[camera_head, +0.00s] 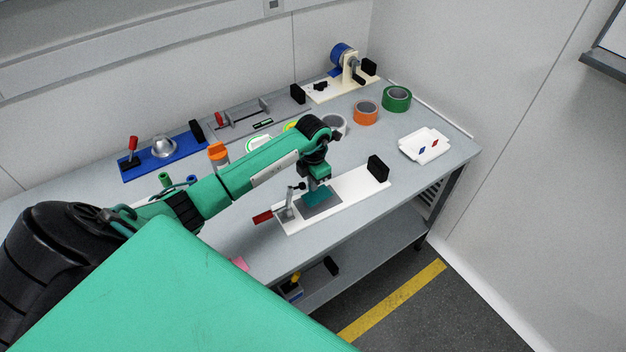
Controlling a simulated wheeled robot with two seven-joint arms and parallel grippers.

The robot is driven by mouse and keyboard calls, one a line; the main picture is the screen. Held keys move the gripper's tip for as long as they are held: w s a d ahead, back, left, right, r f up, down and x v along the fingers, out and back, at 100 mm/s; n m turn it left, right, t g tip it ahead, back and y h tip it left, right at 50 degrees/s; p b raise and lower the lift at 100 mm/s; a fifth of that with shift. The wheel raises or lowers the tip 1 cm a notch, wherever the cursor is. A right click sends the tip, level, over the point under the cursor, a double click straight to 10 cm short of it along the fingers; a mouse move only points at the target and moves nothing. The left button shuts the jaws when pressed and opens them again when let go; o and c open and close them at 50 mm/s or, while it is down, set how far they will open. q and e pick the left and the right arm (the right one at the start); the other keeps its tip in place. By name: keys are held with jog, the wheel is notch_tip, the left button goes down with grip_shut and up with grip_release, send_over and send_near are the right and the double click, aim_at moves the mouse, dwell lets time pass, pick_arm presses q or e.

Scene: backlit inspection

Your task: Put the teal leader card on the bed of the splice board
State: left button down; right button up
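The splice board (352,192) is the long white board on the near part of the table. It carries a grey bed (322,210), a clamp with a red handle (262,217) at its left end and a black block at its right end. The teal leader card (317,196) shows over the grey bed, directly below my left gripper (319,182). I cannot tell whether it rests on the bed or hangs just above it. The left gripper points down at the card; its fingers are too small and hidden to judge. My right gripper is out of view.
Behind stand a blue board (165,158) with a red-handled clamp, a grey fixture (255,118) and a cream reel stand (340,88). Orange (365,112) and green (396,98) tape rolls and a white tray (424,145) stand at right. The table's front edge is near the splice board.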

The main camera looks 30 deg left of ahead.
pick_arm(q)
jog(key=shift+f, duration=0.3)
jog(key=shift+f, duration=0.1)
jog(key=shift+f+b, duration=0.55)
jog(key=shift+b, duration=0.1)
jog(key=c, duration=1.7)
grip_release()
jog(key=shift+f, duration=0.1)
